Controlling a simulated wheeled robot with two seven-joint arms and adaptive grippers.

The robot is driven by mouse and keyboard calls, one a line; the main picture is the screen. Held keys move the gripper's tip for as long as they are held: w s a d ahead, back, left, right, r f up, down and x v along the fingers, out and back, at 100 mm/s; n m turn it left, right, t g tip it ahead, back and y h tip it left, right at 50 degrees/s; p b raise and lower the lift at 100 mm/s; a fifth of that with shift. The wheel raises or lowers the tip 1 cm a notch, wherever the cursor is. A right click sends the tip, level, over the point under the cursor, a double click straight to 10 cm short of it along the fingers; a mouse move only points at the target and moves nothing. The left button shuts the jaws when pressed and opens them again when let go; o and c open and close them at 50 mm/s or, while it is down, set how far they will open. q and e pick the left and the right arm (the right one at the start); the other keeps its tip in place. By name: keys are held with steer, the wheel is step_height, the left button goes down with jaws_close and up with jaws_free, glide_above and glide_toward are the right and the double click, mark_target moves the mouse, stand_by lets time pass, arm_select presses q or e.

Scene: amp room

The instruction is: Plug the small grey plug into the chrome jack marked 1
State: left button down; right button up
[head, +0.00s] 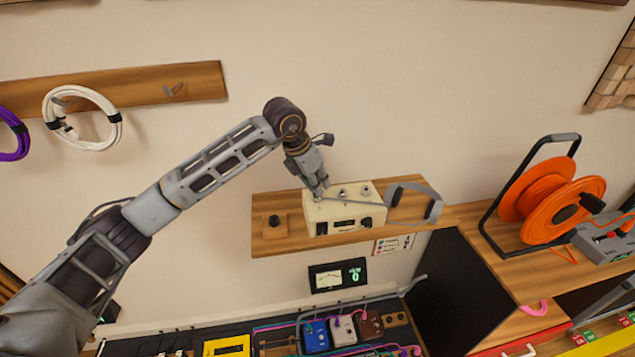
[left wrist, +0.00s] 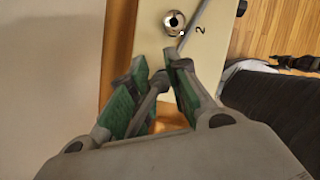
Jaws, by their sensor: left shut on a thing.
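The cream box (head: 345,212) with chrome jacks on its top stands on a wooden wall shelf. My left gripper (head: 321,190) points down at the left end of its top. In the left wrist view its green-padded fingers (left wrist: 158,75) are close together. A grey cable (head: 358,201) runs right from the fingertips across the box. A chrome jack (left wrist: 174,22) beside the mark 2 shows beyond the fingertips. The jack marked 1 is not visible; whether the plug touches it, I cannot tell.
A meter (head: 338,275) and several pedals are below. An orange cable reel (head: 547,205) stands at right.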

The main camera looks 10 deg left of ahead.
arm_select(q)
steer(key=c, duration=1.3)
jaws_free()
steer(key=shift+v, duration=6)
steer(key=shift+f, duration=0.1)
